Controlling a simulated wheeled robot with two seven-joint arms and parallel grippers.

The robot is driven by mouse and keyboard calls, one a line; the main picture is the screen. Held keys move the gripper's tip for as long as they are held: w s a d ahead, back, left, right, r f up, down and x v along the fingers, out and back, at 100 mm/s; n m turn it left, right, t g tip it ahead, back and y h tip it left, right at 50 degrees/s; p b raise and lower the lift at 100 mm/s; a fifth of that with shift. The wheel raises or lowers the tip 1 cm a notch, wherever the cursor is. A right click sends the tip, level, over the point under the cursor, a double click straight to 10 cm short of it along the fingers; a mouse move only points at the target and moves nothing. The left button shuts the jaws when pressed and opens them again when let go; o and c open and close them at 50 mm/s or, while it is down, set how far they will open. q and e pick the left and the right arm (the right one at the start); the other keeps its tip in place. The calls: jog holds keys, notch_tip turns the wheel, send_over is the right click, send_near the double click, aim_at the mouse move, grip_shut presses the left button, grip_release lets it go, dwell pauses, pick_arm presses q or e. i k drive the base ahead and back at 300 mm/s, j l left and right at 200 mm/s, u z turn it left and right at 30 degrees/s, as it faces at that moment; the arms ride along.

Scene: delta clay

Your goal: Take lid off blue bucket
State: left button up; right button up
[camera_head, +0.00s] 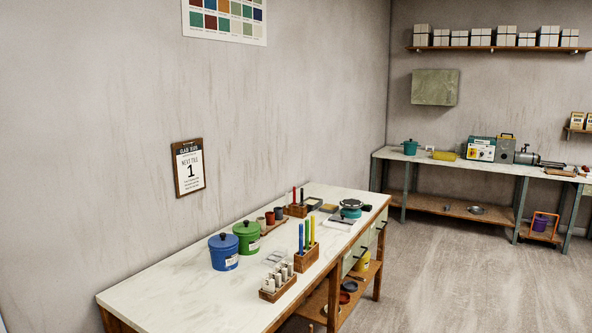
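A blue bucket (224,259) stands upright on the near white-topped table, left of a green bucket. Its blue lid (222,240) sits on top and has a dark knob. A pale label is on the bucket's front. Neither of my grippers shows in the head view, and nothing is touching the bucket or lid.
The green lidded bucket (247,238) stands close at the blue one's right. A wooden rack of pale cylinders (278,284) and a block with colored sticks (306,258) stand to the front right. The white table's (170,295) left end is clear.

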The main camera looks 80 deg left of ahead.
aim_at(222, 240)
jog(key=u, duration=3.5)
